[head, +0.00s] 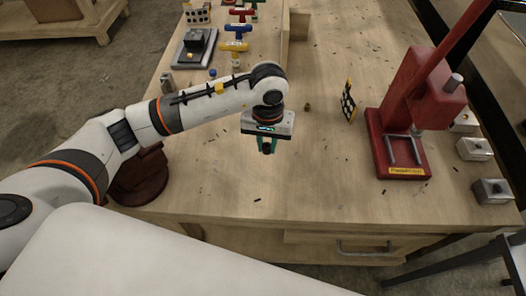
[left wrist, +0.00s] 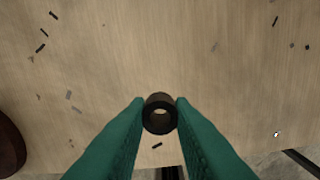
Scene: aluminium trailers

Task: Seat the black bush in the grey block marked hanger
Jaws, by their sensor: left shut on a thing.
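My left gripper (head: 267,147) is above the bare middle of the bench. In the left wrist view its green fingers (left wrist: 160,116) are shut on the black bush (left wrist: 160,104), a short hollow cylinder with its open end facing the camera. The bush cannot be made out in the head view. Three grey blocks stand along the right edge of the bench: a far one (head: 464,122), a middle one (head: 474,149) and a near one (head: 493,191). Their marks are too small to read, so I cannot tell which is the hanger. My right gripper is not in view.
A red press (head: 402,125) stands between my gripper and the grey blocks. Coloured T-handles (head: 236,46) and a grey plate (head: 184,62) lie at the back left. The front bench top is mostly clear.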

